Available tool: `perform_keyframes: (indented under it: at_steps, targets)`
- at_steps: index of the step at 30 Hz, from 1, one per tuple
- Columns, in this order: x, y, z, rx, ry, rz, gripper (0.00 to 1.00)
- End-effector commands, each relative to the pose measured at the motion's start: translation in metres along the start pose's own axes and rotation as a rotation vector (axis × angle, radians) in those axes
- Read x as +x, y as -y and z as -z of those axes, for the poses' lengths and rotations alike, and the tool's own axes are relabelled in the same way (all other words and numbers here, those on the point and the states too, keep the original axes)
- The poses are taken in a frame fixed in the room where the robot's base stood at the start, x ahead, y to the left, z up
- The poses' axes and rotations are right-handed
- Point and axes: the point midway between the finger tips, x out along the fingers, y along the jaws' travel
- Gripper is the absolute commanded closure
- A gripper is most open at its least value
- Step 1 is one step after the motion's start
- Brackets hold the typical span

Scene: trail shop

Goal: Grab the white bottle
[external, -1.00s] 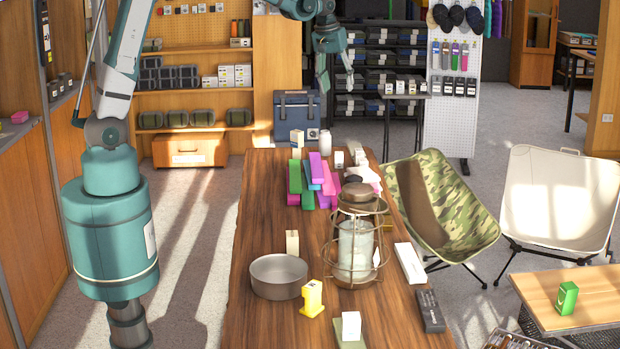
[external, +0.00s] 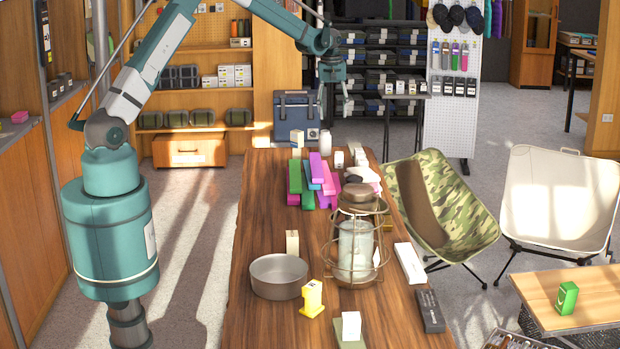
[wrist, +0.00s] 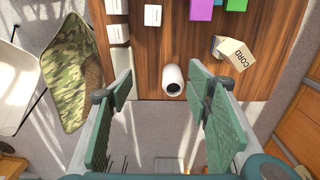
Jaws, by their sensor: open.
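The white bottle (external: 326,143) stands at the far end of the wooden table in the external view, next to a small cream box. In the wrist view the bottle (wrist: 171,76) is a white cylinder with a dark round end, near the table edge. My gripper (external: 335,107) is above the bottle in the external view, apart from it. In the wrist view my gripper (wrist: 159,88) is open and empty, and the bottle appears between its spread fingers.
A box marked CORD (wrist: 233,52) lies to the right of the bottle. White boxes (wrist: 117,32) lie to its left. Coloured blocks (external: 315,180), a lantern (external: 356,240) and a grey pot (external: 279,277) occupy the table. Bare wood surrounds the bottle.

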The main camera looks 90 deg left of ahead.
Motion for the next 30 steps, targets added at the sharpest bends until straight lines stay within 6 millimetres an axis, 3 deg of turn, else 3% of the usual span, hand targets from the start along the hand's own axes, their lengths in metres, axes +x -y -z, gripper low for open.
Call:
perform_keyframes:
  at_steps: [3, 10, 30]
  targets:
    - [0.025, 0.008, 0.027, -0.050, 0.011, 0.013, 0.51]
    - [0.059, 0.021, 0.057, -0.117, 0.027, 0.033, 0.51]
    - [0.076, 0.026, 0.065, -0.136, 0.032, 0.039, 0.51]
